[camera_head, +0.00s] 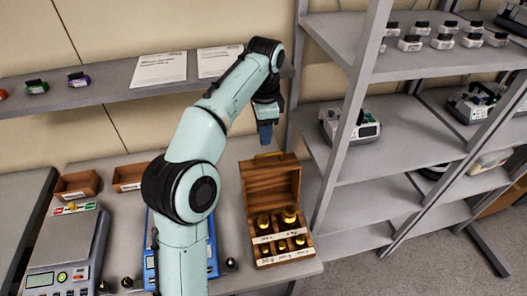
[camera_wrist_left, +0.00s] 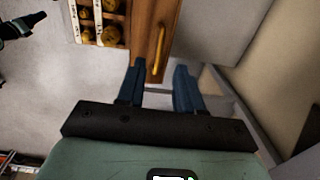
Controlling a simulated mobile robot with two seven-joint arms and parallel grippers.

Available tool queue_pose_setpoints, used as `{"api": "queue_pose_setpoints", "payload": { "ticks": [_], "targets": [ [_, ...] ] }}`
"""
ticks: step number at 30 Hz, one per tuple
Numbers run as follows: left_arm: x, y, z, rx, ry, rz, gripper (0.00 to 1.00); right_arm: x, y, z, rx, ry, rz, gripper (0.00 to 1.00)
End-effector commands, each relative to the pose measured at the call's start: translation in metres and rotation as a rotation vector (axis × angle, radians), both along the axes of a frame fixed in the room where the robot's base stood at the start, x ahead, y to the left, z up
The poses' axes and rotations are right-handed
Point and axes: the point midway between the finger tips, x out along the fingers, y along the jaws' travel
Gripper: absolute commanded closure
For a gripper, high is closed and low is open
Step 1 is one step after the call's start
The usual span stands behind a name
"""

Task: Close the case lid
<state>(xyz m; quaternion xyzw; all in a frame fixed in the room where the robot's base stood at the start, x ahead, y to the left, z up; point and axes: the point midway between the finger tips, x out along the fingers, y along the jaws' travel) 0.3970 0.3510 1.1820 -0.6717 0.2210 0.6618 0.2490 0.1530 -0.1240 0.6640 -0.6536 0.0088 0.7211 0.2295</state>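The wooden case (camera_head: 262,235) stands on the table with its lid (camera_head: 271,184) open and tilted up at the back. Brass weights (camera_head: 289,214) sit in its compartments, with white label strips. My left gripper (camera_head: 265,130) points down above and behind the raised lid. In the left wrist view its two blue fingers (camera_wrist_left: 160,68) are apart and empty. The lid (camera_wrist_left: 151,18) with its yellow handle (camera_wrist_left: 159,48) appears just beyond the fingertips; the handle lines up with the gap, and I cannot tell whether anything touches. My right gripper is in neither view.
A balance (camera_head: 66,252) stands at the left, and a blue device (camera_head: 212,248) is partly behind my arm. A black knob-like object (camera_head: 231,264) is left of the case. Shelves (camera_head: 362,205) rise close on the right; a wall shelf (camera_head: 120,92) is behind.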

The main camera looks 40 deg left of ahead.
Motion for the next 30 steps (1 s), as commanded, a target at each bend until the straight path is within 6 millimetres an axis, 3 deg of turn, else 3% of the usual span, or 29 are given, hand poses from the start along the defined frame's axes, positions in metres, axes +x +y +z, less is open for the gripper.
{"api": "queue_pose_setpoints", "payload": {
  "ticks": [1, 3, 9, 15, 23, 24, 27, 30],
  "targets": [
    [-0.002, 0.0, -0.019, -0.001, 0.008, 0.0, 0.64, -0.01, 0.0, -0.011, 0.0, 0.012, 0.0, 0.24],
    [-0.002, 0.001, -0.033, -0.002, 0.008, 0.0, 0.64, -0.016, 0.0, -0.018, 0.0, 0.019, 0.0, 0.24],
    [0.0, 0.002, -0.062, 0.0, 0.004, 0.001, 0.64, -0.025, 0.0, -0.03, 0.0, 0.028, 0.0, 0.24],
    [0.001, 0.003, -0.074, 0.0, 0.001, 0.002, 0.64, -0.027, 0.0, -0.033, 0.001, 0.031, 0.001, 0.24],
    [0.002, 0.003, -0.074, -0.001, -0.001, 0.001, 0.64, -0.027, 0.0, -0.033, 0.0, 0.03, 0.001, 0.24],
    [0.002, 0.003, -0.074, -0.001, -0.001, 0.001, 0.68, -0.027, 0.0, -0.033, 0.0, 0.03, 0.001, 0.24],
    [0.002, 0.003, -0.074, 0.0, 0.0, 0.001, 1.0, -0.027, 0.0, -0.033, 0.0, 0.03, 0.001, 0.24],
    [0.002, 0.003, -0.074, 0.0, 0.0, 0.001, 1.0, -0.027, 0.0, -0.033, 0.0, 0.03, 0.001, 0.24]
  ]
}}
